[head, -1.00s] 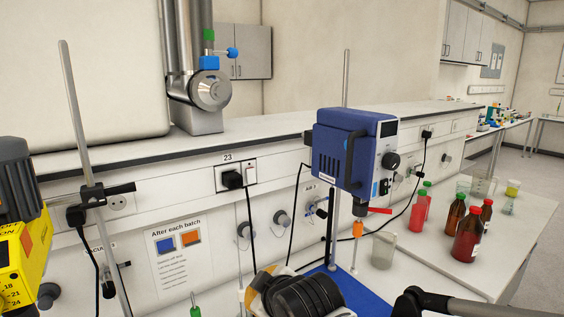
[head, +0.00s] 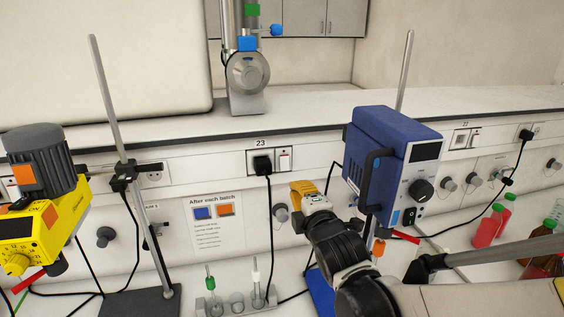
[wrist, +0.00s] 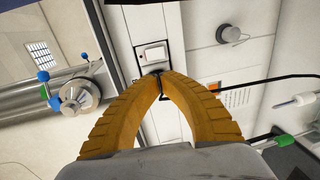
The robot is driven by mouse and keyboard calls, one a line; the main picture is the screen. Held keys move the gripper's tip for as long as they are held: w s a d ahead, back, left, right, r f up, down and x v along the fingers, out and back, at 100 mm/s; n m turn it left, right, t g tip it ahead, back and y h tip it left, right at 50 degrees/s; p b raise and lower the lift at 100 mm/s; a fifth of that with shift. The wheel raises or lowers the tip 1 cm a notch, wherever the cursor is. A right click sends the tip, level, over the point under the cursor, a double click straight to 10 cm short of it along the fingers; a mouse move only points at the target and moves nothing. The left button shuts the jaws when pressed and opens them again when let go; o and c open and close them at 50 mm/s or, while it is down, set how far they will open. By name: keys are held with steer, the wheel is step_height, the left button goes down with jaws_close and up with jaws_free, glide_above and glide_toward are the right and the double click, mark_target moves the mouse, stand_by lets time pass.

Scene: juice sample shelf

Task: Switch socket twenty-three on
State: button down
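Socket 23 (head: 253,163) is on the bench's back panel under its "23" label, with a black plug (head: 262,165) in its left half. Its white rocker switch (head: 284,160) is on the right half; I cannot tell its position. In the wrist view the switch (wrist: 152,54) shows just above my fingertips. My gripper (head: 299,187) has yellow-orange fingers and is in front of the panel, below and right of the switch in the head picture. In the wrist view its tips (wrist: 160,75) meet, with nothing seen held. The fingers cover most of the plug.
A blue stirrer (head: 385,165) on a stand is close right of my gripper. A yellow stirrer (head: 42,205) stands at the left. The plug's black cable (head: 270,215) hangs down toward a tube rack (head: 237,303). Red bottles (head: 488,228) stand at the right.

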mark_target(283, 167)
steer(key=b+x, duration=0.1)
steer(key=x, duration=1.3)
steer(key=shift+d, duration=0.15)
